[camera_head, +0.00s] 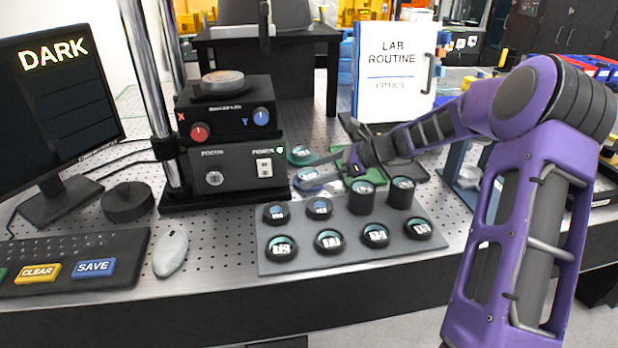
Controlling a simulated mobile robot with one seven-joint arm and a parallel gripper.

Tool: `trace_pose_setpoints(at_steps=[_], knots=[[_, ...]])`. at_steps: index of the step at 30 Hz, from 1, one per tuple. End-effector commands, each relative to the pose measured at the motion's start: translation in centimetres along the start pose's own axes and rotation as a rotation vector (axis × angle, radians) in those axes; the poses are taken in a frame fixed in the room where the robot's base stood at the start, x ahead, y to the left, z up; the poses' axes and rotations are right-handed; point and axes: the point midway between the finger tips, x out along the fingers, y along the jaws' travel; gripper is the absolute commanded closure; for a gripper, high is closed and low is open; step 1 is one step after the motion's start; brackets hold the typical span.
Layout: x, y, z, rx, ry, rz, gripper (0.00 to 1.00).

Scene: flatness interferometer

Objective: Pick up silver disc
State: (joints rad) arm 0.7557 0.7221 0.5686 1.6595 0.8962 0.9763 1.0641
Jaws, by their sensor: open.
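A silver disc (222,79) lies flat on top of the black stage unit (228,115), left of centre in the head view. My gripper (306,170) is to the right of the stage unit and lower in the picture, apart from the silver disc. Its fingers point left and are open, with nothing seen held between them. They are close to a teal-rimmed round piece (300,155) and a blue-rimmed round piece (310,180), which they partly hide. I cannot tell whether the fingers touch either piece.
A grey tray (345,262) with several dark round holders stands in front of my gripper. A chrome post (148,70) rises left of the stage. A monitor (55,110), keyboard and mouse (171,252) are at left. A Lab Routine sign (393,68) stands behind my arm.

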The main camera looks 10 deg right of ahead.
Motion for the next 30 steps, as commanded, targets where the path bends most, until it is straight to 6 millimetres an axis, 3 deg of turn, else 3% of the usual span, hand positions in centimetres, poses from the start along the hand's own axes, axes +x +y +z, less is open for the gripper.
trace_pose_setpoints(at_steps=[2, 17, 25, 30], knots=[[0.0, 0.0, 0.0, 0.0, 0.0, 0.0, 0.0], [-0.1, 0.0, 0.0, -0.001, 0.0, 0.0, 0.9], [-0.3, 0.0, 0.5, -0.002, 0.0, 0.0, 0.9], [-1.5, 0.0, 2.9, -0.006, 0.001, -0.001, 0.9]])
